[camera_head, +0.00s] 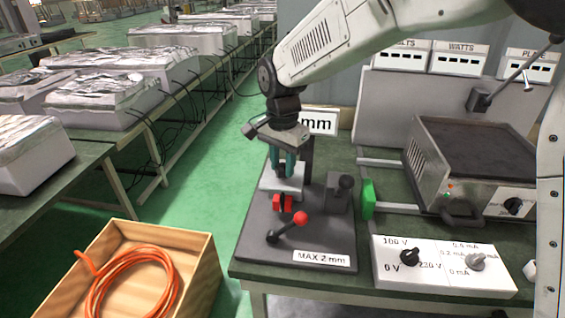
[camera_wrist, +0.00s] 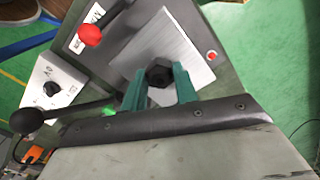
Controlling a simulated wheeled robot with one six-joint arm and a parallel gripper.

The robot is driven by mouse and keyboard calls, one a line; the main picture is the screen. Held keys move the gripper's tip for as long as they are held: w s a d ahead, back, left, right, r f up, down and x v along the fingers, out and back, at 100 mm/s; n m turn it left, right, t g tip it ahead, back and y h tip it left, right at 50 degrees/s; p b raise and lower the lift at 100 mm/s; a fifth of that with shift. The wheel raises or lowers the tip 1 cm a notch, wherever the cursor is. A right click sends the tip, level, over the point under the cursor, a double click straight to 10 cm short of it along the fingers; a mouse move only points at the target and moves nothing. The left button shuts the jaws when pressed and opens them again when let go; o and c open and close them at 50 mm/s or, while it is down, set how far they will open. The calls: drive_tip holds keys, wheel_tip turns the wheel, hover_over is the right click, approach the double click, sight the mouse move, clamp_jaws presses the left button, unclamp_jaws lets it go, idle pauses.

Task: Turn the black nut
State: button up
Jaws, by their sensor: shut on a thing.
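The black nut (camera_wrist: 158,75) sits on a light metal plate (camera_wrist: 190,55) in the wrist view. My gripper (camera_wrist: 160,84) has green fingers, one on each side of the nut, and is shut on it. In the head view my gripper (camera_head: 286,172) points down at the plate on the dark fixture (camera_head: 262,232). The nut is hard to make out there, behind and between the fingers.
A red-knobbed lever (camera_head: 302,218) and a red block (camera_head: 282,203) are in front of the gripper. A dark post (camera_head: 340,192) and green part (camera_head: 367,198) stand right. A switch box (camera_head: 440,265) and hot plate (camera_head: 470,165) lie further right. A wooden crate (camera_head: 200,275) holds an orange hose.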

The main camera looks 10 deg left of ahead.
sight(282, 167)
drive_tip(key=shift+r, duration=0.1)
idle(0.4)
drive_tip(key=o, duration=1)
wheel_tip(282, 167, up, 8)
drive_tip(key=shift+f, duration=0.1)
